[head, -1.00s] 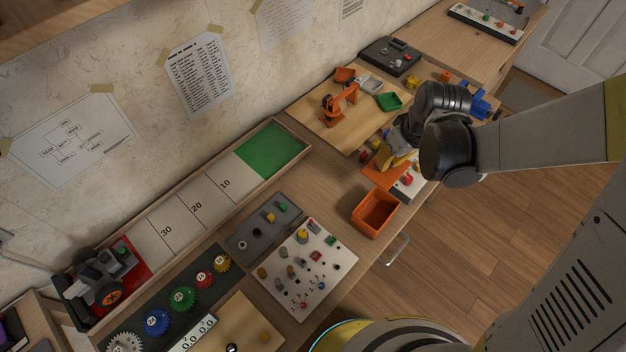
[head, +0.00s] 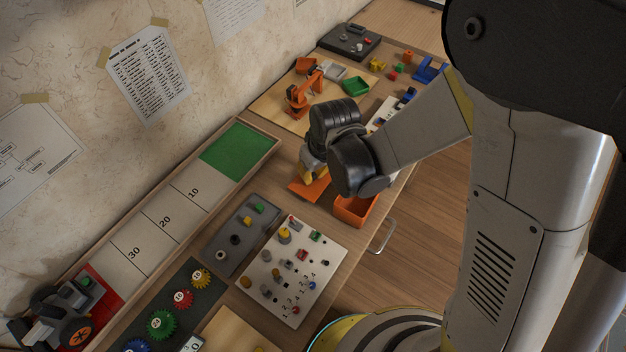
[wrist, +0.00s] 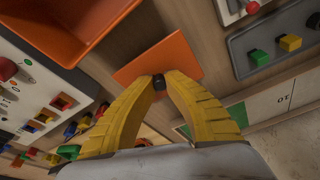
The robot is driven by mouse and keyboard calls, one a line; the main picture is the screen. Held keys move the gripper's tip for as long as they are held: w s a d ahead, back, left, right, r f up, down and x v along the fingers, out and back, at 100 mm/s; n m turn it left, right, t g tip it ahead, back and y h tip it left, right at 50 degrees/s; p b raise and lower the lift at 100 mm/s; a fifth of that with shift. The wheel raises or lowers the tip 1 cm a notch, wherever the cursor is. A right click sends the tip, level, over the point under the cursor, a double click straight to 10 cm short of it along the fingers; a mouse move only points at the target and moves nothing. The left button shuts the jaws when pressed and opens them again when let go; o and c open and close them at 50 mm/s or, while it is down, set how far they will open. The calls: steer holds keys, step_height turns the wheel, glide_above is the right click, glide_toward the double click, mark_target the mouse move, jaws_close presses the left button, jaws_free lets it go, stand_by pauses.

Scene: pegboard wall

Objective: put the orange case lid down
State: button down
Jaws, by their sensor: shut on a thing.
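The orange case lid (head: 311,190) is a flat orange plate with a small dark knob. My gripper (head: 307,176) is shut on that knob with its yellow fingers. The lid also shows in the wrist view (wrist: 165,55), below the fingertips (wrist: 159,80). It hangs over the bare wood between the button panels and the orange case (head: 355,212). I cannot tell whether it touches the table. The case stands open just right of the lid, partly hidden by my arm, and shows at the upper left in the wrist view (wrist: 85,50).
A white button panel (head: 270,278) and a grey panel (head: 222,259) lie nearer. The numbered track with a green end (head: 240,150) runs along the wall side. A wooden board with a small orange robot arm (head: 302,92) lies beyond. Bare wood surrounds the lid.

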step_height(320, 180, down, 2)
steer(key=shift+f+b, duration=0.1)
steer(key=shift+b, duration=0.2)
steer(key=c, duration=1.6)
jaws_free()
steer(key=shift+o, duration=0.2)
